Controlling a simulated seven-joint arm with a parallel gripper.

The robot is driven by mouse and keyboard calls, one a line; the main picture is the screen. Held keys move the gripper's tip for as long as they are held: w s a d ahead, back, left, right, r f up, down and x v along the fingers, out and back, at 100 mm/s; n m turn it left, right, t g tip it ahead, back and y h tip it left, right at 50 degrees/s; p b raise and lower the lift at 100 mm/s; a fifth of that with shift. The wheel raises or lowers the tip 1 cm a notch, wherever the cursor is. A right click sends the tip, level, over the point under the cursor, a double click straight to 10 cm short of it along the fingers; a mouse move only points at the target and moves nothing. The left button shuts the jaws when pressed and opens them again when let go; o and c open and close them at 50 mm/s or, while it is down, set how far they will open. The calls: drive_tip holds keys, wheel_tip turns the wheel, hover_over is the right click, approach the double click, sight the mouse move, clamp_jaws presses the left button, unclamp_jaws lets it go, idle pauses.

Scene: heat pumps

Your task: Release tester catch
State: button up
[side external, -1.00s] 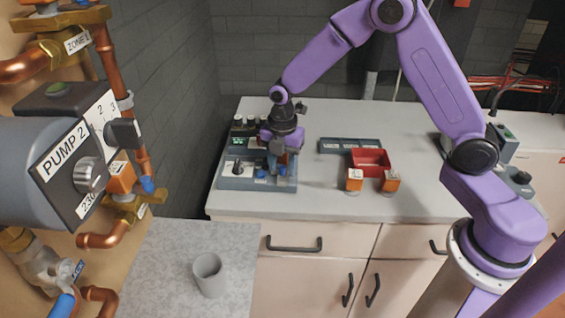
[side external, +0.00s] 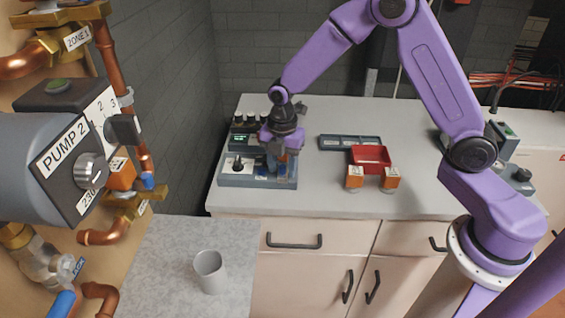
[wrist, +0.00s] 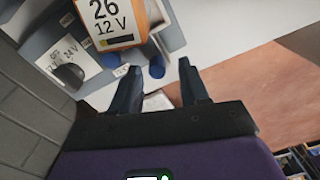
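The tester (side external: 232,181) is a grey-blue bench unit at the left of the counter. In the wrist view its panel (wrist: 172,37) holds an orange and white module (wrist: 107,20) marked "26 12 V". Two blue knob-like parts (wrist: 157,71) sit just below the module; I cannot tell which is the catch. My gripper (wrist: 158,82) has its two dark fingers apart, with nothing gripped between them. The blue parts lie just beyond the fingertips. In the side view my gripper (side external: 283,160) points down over the tester's right part and hides some of it.
A red bin (side external: 371,155) stands on the counter to the right, with two orange modules (side external: 355,178) (side external: 390,179) before it. A grey tray (side external: 349,142) lies behind. A grey cup (side external: 210,271) stands on the nearer surface. Pump piping (side external: 60,150) occupies the left. The counter's middle is clear.

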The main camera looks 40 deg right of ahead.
sight(283, 168)
wheel_tip(283, 168, up, 17)
drive_tip(key=shift+r, duration=0.2)
idle(0.5)
drive_tip(key=s+d+f+m, duration=0.1)
drive_tip(key=s+d+m, duration=0.1)
drive_tip(key=s, duration=0.8)
drive_tip(key=s+d+f+m, duration=0.1)
drive_tip(key=s+m, duration=0.4)
drive_tip(key=s, duration=0.5)
drive_tip(key=s+d+f+m, duration=0.2)
drive_tip(key=s+f+m, duration=0.1)
drive_tip(key=s, duration=0.7)
drive_tip(key=shift+d+m, duration=0.35)
drive_tip(key=shift+m, duration=0.05)
drive_tip(key=shift+w, duration=0.1)
